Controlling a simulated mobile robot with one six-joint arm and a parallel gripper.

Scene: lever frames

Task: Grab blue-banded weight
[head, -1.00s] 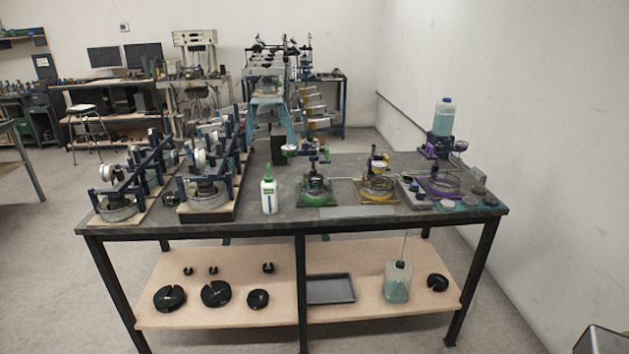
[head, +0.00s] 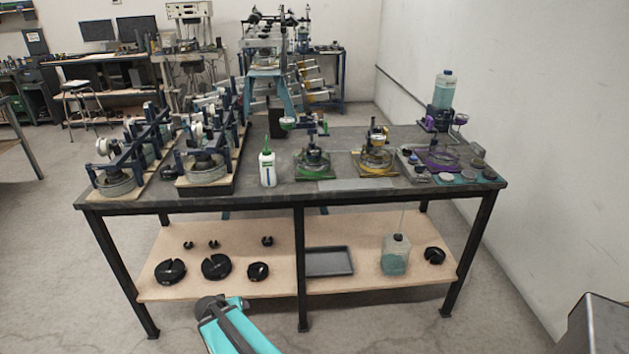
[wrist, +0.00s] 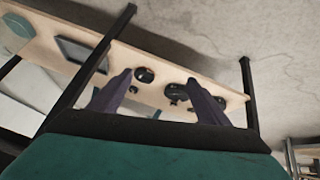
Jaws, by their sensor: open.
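Several black slotted weights lie on the table's lower shelf in the head view. Three larger ones are at front left: a left one (head: 170,271), a middle one (head: 216,267) and a right one (head: 258,271). Smaller ones, such as this one (head: 267,241), lie behind them. Another weight (head: 434,256) lies at far right. I cannot make out a blue band on any. My gripper (wrist: 160,77) is open and empty in the wrist view, pointing toward the shelf. A black weight (wrist: 145,75) shows between its fingers, apart from them; the right finger partly covers others.
A grey tray (head: 330,262) and a bottle of bluish liquid (head: 396,256) share the lower shelf (head: 360,288). Dark table legs (head: 301,270) and the worktop (head: 345,205) bound it. Instruments crowd the worktop.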

